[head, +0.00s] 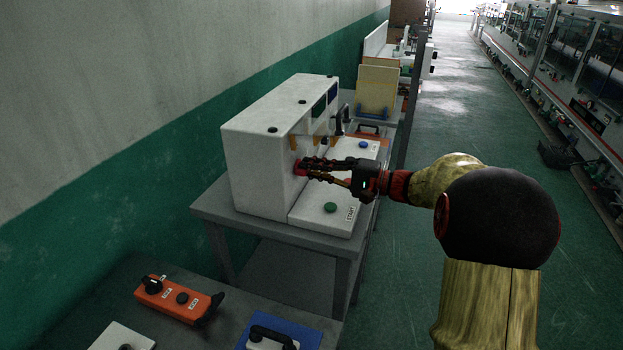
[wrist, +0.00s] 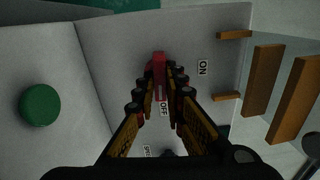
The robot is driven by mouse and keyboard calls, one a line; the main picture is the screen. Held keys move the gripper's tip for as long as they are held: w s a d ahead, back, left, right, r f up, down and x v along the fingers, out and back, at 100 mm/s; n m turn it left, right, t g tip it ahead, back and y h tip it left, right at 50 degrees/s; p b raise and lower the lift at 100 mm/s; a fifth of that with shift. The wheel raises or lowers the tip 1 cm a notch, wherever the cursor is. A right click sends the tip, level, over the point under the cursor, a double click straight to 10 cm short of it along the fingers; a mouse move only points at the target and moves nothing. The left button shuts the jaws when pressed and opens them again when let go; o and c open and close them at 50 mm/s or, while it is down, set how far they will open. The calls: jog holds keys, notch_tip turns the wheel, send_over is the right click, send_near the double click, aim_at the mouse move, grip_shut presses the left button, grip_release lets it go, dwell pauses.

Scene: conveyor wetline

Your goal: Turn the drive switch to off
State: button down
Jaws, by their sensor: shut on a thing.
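The drive switch is a red handle (wrist: 159,68) on the front face of a white machine housing (head: 255,160). In the wrist view it lies between my fingertips, with an ON label (wrist: 202,68) to its right and an OFF label (wrist: 164,108) just below it. My gripper (head: 308,168) reaches in from the right and is shut on the red handle; it also shows in the wrist view (wrist: 160,82). The fingers hide the handle's sides and part of its mount. In the head view only a small red part shows behind the fingertips.
A white START box with a green button (head: 330,207) sits just below my gripper. Brown brackets (wrist: 268,80) stick out beside the switch. A black handle (head: 341,118) stands behind my gripper. An orange control box (head: 180,299) lies on the near table.

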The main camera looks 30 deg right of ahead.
jog(key=shift+f+n+b, duration=0.1)
jog(key=shift+n+b, duration=0.3)
jog(key=c, duration=2.1)
grip_release()
jog(key=shift+c, duration=0.2)
jog(key=v, duration=1.2)
jog(key=shift+a, duration=0.15)
